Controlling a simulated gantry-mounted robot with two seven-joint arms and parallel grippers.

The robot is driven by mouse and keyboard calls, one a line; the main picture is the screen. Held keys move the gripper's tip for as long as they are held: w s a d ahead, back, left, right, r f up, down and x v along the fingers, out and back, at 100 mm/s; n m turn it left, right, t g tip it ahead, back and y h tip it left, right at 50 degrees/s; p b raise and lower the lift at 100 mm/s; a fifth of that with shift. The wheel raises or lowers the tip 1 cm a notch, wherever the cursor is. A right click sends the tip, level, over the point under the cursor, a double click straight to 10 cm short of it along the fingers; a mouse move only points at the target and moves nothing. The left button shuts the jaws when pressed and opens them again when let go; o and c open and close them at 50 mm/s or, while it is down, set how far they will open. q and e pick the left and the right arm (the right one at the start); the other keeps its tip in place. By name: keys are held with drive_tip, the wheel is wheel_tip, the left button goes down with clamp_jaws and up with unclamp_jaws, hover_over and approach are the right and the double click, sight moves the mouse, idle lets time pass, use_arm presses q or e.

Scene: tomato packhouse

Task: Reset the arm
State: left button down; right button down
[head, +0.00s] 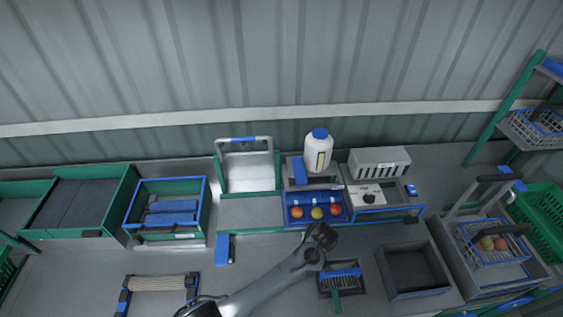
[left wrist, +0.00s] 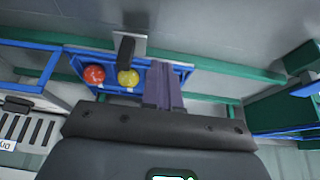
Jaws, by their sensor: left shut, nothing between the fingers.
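My left arm reaches in from the bottom of the head view. Its gripper (head: 322,236) hovers over the bench, just in front of the blue tray (head: 296,222) that holds three tomatoes. In the left wrist view the fingers (left wrist: 163,88) are together with nothing between them. Beyond them are a red tomato (left wrist: 94,74) and a yellow tomato (left wrist: 128,78) in the tray; the third tomato is not visible there, perhaps behind the fingers. My right gripper is not in view.
A white bottle with a blue cap (head: 318,152) stands behind the tray. A grey box (head: 380,162) is to its right. A dark bin (head: 441,282) and a small dark tray with a brush (head: 325,290) lie near the arm. A wire basket (head: 470,262) stands right. Bench at front left is partly clear.

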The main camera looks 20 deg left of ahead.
use_arm(q)
drive_tip(key=s+r+m+g+h+p, duration=0.1)
drive_tip(key=s+m+p, duration=0.1)
drive_tip(key=s, duration=0.5)
drive_tip(key=s+r+m+h+p, duration=0.1)
drive_tip(key=s+r+h+p, duration=0.15)
drive_tip(key=s, duration=0.55)
drive_tip(key=s+a+r+m+p, duration=0.2)
drive_tip(key=s+a+r, duration=0.4)
drive_tip(key=s+r, duration=0.2)
drive_tip(key=s+a+r+m+p, duration=0.2)
drive_tip(key=s+a+r, duration=0.3)
drive_tip(key=s, duration=0.7)
wheel_tip(320, 180, up, 3)
drive_tip(key=shift+s+a+f+m+y+p, duration=0.15)
drive_tip(key=shift+s+a+m+y+p, duration=0.25)
drive_tip(key=shift+p, duration=0.15)
drive_tip(key=shift+w+d, duration=0.15)
